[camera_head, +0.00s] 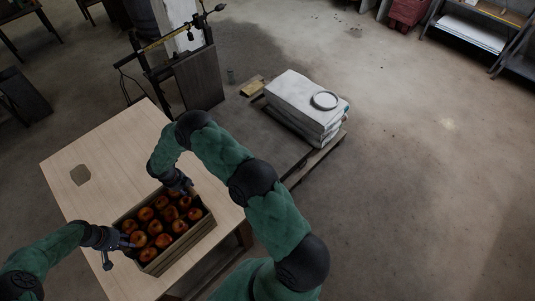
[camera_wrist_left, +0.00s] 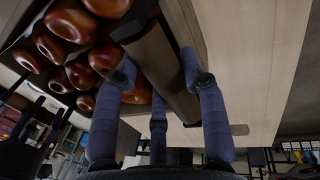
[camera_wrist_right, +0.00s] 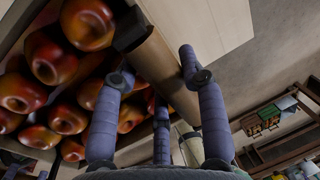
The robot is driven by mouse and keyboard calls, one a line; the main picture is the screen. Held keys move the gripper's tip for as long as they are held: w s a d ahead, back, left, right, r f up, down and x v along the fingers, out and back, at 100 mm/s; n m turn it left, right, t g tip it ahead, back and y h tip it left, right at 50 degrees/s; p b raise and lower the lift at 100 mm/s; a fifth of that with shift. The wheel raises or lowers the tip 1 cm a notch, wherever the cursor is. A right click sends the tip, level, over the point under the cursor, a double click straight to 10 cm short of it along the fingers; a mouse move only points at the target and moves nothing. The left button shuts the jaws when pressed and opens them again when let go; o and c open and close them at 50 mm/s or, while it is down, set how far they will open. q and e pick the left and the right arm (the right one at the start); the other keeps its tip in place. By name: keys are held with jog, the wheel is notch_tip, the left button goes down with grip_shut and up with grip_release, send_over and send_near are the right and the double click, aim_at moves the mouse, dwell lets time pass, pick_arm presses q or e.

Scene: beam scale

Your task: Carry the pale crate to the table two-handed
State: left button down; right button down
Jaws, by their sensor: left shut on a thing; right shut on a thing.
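The pale crate (camera_head: 178,251) is a wooden box full of red-orange apples (camera_head: 154,227). In the head view it is over the near part of the pale wooden table (camera_head: 112,150); I cannot tell whether it touches the top. My left gripper (camera_head: 126,243) is shut on the crate's left wall, which also shows in the left wrist view (camera_wrist_left: 160,70). My right gripper (camera_head: 190,190) is shut on the opposite wall, at the crate's far right side, which also shows in the right wrist view (camera_wrist_right: 163,68). My right arm hides part of the table's right edge.
A grey-brown patch (camera_head: 80,175) lies on the table's far left part, and the tabletop around it is clear. Behind the table stands a beam scale (camera_head: 190,75). White sacks (camera_head: 300,105) with a ring on top lie on a pallet to the right. Open floor lies further right.

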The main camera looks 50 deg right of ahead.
pick_arm(q)
jog(key=shift+w+a+r, duration=0.15)
jog(key=shift+w, duration=0.1)
pick_arm(e)
jog(key=shift+w+d+r, duration=0.1)
jog(key=shift+w+r, duration=0.05)
jog(key=shift+w, duration=0.05)
pick_arm(q)
jog(key=c, duration=0.6)
grip_release()
jog(key=shift+s, duration=0.1)
jog(key=shift+c, duration=0.2)
jog(key=shift+s, duration=0.1)
jog(key=shift+s+f, duration=0.25)
jog(key=shift+f, duration=0.1)
pick_arm(e)
jog(key=c, duration=0.9)
grip_release()
jog(key=shift+s+f, duration=0.2)
jog(key=shift+s, duration=0.1)
jog(key=shift+o, duration=1.3)
pick_arm(q)
jog(key=o, duration=0.6)
jog(key=shift+w+r, duration=0.1)
jog(key=shift+r, duration=0.05)
jog(key=shift+o, duration=0.2)
jog(key=shift+r, duration=0.1)
pick_arm(e)
jog(key=shift+r, duration=0.1)
